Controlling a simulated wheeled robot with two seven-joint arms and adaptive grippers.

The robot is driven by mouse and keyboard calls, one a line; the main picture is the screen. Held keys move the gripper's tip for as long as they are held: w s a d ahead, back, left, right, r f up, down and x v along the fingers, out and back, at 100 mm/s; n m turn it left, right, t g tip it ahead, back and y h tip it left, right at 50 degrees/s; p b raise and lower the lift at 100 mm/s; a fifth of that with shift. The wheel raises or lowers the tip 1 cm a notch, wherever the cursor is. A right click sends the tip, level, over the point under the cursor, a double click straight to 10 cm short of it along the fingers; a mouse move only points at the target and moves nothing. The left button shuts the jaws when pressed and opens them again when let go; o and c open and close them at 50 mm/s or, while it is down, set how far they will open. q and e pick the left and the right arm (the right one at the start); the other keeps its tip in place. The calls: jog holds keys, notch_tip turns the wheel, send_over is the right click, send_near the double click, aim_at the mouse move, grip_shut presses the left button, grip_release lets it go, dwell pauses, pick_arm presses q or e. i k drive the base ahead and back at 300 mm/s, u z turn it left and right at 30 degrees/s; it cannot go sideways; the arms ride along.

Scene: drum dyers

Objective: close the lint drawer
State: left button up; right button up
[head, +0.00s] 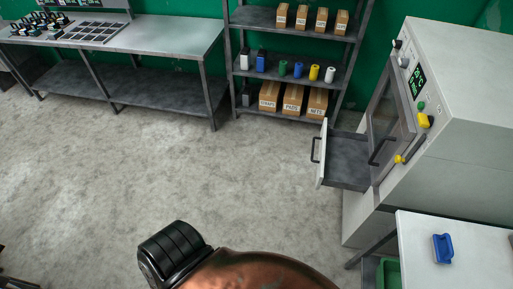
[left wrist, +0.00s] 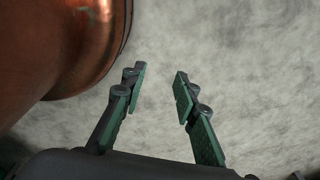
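The lint drawer (head: 348,174) is pulled out to the left of the white machine (head: 460,100) in the head view. Its pale front panel (head: 323,152) carries a dark bar handle (head: 315,149), and its grey inside looks empty. My left gripper (left wrist: 158,78) shows in the left wrist view with its two green-padded fingers apart and nothing between them. Only bare grey floor shows beyond the fingers. Neither gripper shows in the head view, so their distance from the drawer cannot be told. My right gripper is in no view.
A machine door (head: 392,110) with a dark handle is above the drawer. A white table (head: 455,265) with a blue-handled tool (head: 443,248) stands at the lower right, above a green bin (head: 388,273). A shelf rack (head: 292,75) and a workbench (head: 150,40) line the back. The middle floor is clear.

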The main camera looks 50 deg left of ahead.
aim_at(344, 156)
jog(key=u, duration=0.25)
jog(key=k, duration=0.45)
jog(key=u, duration=1.1)
jog(key=i, duration=1.1)
jog(key=z, duration=0.75)
